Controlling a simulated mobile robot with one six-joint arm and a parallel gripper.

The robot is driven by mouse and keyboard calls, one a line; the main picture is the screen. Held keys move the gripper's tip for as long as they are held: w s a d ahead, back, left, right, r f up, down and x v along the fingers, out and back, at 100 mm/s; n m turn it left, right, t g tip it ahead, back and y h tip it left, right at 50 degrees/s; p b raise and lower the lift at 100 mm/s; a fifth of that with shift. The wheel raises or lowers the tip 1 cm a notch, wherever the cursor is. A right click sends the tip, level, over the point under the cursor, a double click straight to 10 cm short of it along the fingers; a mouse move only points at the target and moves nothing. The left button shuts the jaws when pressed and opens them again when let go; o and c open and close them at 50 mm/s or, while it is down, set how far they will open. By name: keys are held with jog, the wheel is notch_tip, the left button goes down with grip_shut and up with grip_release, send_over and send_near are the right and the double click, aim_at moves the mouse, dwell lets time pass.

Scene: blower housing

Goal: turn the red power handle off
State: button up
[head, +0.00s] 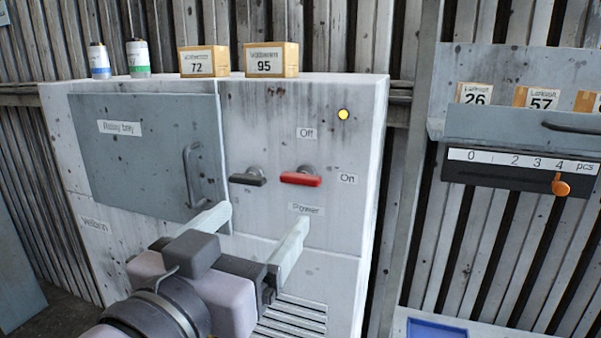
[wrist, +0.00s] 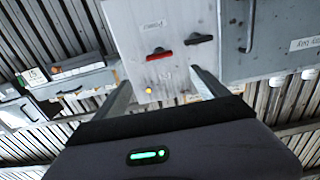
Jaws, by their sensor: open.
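The red power handle (head: 301,179) is on the front of the pale grey housing (head: 260,130) and lies level. An "On" label (head: 348,179) is to its right, an "Off" label (head: 306,133) above it and a "Power" label (head: 306,209) below. A similar black handle (head: 248,179) lies level to its left. My gripper (head: 258,222) is open and empty, in front of the panel and below both handles in the head view. The wrist view also shows the red handle (wrist: 158,54), beyond and between the open fingers (wrist: 160,80), apart from them.
A yellow lamp (head: 343,114) glows at the panel's upper right. The relay bay door (head: 145,145) with its bar handle (head: 191,175) is shut on the left. Boxes (head: 272,60) and small cans (head: 138,58) stand on top. A slider scale (head: 520,170) is on the right.

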aim_at(298, 180)
jog(key=p+x, duration=0.1)
jog(key=x, duration=1.3)
jog(key=shift+w+f, duration=0.15)
jog(key=c, duration=1.4)
